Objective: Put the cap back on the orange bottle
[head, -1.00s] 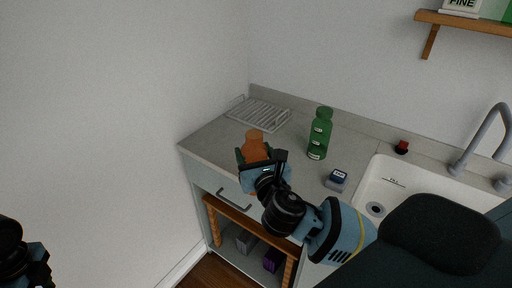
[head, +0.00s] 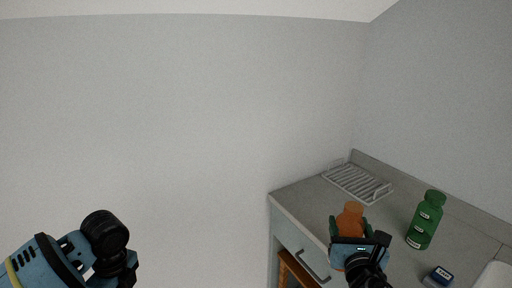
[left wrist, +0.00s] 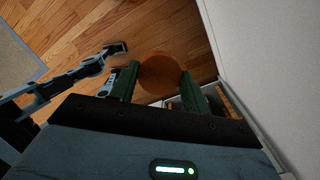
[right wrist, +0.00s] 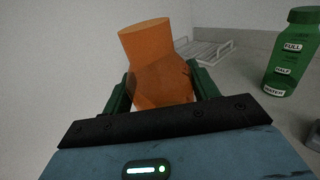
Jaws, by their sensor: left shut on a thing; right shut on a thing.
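The orange bottle (head: 351,218) stands upright at the counter's front edge. My right gripper (head: 352,234) is shut around its body. In the right wrist view the bottle (right wrist: 158,65) sits between the green fingers (right wrist: 160,92), and its neck shows no separate cap. My left arm is at the lower left of the head view, well apart from the bottle; its fingertips are not clear there. In the left wrist view my left gripper (left wrist: 158,82) is shut on a round orange cap (left wrist: 160,74), held above the wooden floor.
On the counter (head: 300,195) are a white wire rack (head: 358,182), a green bottle (head: 425,220) and a small dark blue-topped item (head: 438,277). A sink edge (head: 494,276) shows at right. A bare wall lies behind; the space between my arms is free.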

